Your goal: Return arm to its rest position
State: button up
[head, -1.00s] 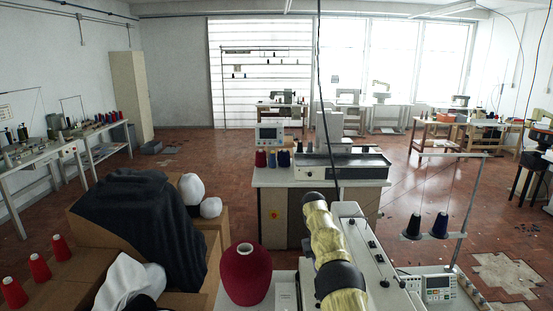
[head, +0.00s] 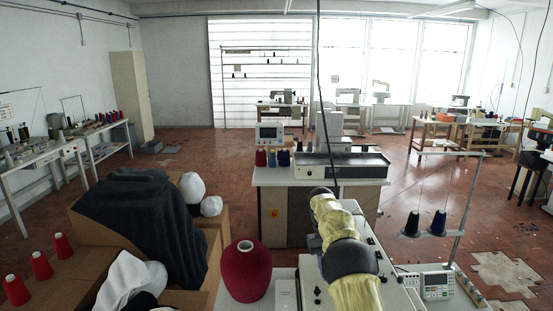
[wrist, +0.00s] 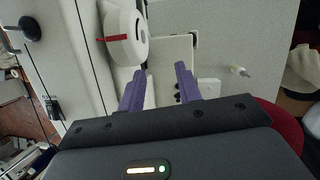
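My gripper shows in the wrist view (wrist: 160,85) with its two purple fingers apart and nothing between them. It is above a white machine surface, near a rounded white machine head (wrist: 122,32) with a red band. In the head view my yellow-sleeved arm with black joints reaches over the buttonhole machine (head: 385,285) at the front. The gripper itself is hidden in the head view.
A dark red thread cone (head: 246,272) stands left of my arm. Cardboard boxes (head: 228,235) with a dark cloth (head: 145,215) are further left. A worktable (head: 320,176) stands ahead; red floor is open on both sides.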

jog(key=s+r+m+t+y, duration=0.15)
jog(key=s+t, duration=0.45)
jog(key=s, duration=2.6)
jog(key=s+b+x, duration=0.2)
jog(key=b+x, duration=0.7)
jog(key=b, duration=0.1)
jog(key=shift+a+f, duration=0.3)
jog(key=shift+a, duration=0.15)
jog(key=shift+s, duration=0.1)
